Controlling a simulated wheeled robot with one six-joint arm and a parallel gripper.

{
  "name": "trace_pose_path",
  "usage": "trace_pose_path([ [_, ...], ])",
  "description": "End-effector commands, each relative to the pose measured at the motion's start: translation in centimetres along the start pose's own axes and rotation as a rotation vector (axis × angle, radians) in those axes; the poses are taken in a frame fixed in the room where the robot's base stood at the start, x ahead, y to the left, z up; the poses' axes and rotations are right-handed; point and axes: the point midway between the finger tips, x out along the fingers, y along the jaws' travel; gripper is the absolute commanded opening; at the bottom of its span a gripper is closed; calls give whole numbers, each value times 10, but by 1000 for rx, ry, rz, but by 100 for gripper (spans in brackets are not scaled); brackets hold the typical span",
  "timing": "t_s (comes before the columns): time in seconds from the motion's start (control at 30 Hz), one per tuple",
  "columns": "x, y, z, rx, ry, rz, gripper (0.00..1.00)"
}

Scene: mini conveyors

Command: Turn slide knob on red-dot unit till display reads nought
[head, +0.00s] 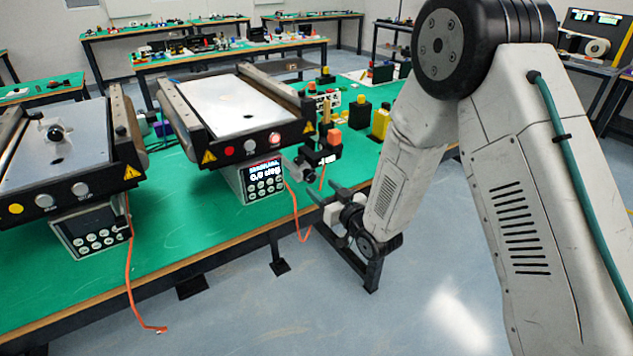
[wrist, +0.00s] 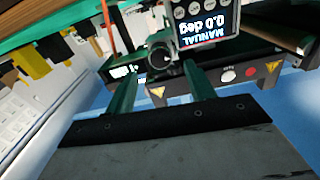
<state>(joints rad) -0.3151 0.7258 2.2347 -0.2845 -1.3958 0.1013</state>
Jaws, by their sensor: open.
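The red-dot unit is a mini conveyor with a bright belt (head: 235,103) and a red dot (head: 229,151) on its front. Its display (head: 265,170) appears upside down in the wrist view (wrist: 208,22), where it reads "MANUAL 0.0 deg". The slide at its right front corner has a dark round knob (head: 305,163), which also shows in the wrist view (wrist: 161,54). My gripper (head: 325,192) is open and empty, just in front of the knob. In the wrist view its fingers (wrist: 160,78) stand either side of the knob, apart from it.
A second conveyor (head: 70,150) with a yellow dot stands to the left on the same green table (head: 180,230). Orange cables hang over the front edge. Yellow and black blocks (head: 380,122) stand behind the slide. Floor in front is clear.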

Motion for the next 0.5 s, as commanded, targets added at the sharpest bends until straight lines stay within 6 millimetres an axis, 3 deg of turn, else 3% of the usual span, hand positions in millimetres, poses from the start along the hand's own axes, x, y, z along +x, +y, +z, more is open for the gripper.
trace_pose_path([
  [0.23,37,0,0,0,1,0,54],
  [0.5,49,0,0,2,1,1,54],
])
